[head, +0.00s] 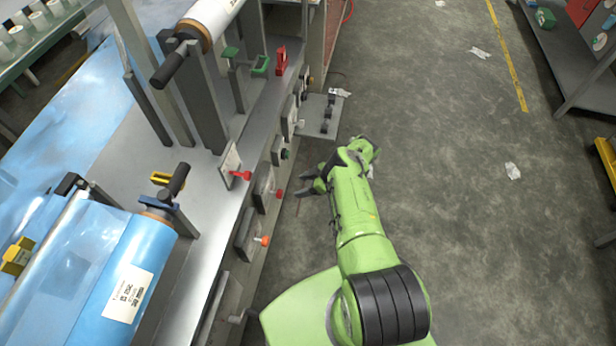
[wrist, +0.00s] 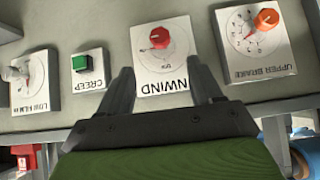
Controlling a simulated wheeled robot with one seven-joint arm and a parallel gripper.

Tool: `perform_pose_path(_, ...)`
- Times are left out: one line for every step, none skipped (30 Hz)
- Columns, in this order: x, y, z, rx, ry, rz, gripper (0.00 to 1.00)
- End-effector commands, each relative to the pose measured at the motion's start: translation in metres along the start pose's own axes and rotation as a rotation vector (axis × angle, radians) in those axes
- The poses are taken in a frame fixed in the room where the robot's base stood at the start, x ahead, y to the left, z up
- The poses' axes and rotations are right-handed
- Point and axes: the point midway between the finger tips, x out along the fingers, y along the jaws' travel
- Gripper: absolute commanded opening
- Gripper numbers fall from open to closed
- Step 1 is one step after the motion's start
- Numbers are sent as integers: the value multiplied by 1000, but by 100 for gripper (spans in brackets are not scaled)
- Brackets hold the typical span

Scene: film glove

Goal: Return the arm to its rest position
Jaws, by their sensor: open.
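My green arm (head: 352,205) reaches forward along the right side of the machine, over the grey floor. My gripper (head: 304,181) points left toward the machine's control panel, with its dark fingers apart. In the wrist view, my gripper (wrist: 164,78) is open with nothing between its fingers. Beyond the fingertips is a white plate with a red knob (wrist: 160,38), marked NWIND as far as it shows. The fingers overlap this plate's edges in the view; I cannot tell how far off the panel is.
A blue film roll (head: 120,265) lies on the machine. The floor (head: 455,200) to the right is mostly clear, with scraps. A grey shelf (head: 580,65) stands farther right.

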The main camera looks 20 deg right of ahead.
Motion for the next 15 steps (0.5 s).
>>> perform_pose_path(-12, 0, -3, 5, 2, 2, 65)
perform_pose_path(-16, 0, -3, 5, 1, 1, 65)
perform_pose_path(-20, 0, -2, 4, 2, 1, 65)
perform_pose_path(-22, 0, -2, 3, 2, 0, 65)
perform_pose_path(-23, 0, -2, 2, 1, 0, 65)
perform_pose_path(-24, 0, -1, 2, 0, -1, 65)
perform_pose_path(-24, 0, 0, 1, 1, -1, 65)
perform_pose_path(-24, 0, 0, 1, 0, -1, 65)
perform_pose_path(-24, 0, 0, 0, 0, -1, 65)
perform_pose_path(-24, 0, 1, 0, 0, -1, 65)
perform_pose_path(-23, 0, 1, 0, 0, -2, 65)
perform_pose_path(-23, 0, 1, 0, 0, -2, 65)
perform_pose_path(-23, 0, 1, 0, 0, -2, 65)
perform_pose_path(-23, 0, 1, 0, 0, -1, 65)
perform_pose_path(-23, 0, 1, 0, 0, -1, 65)
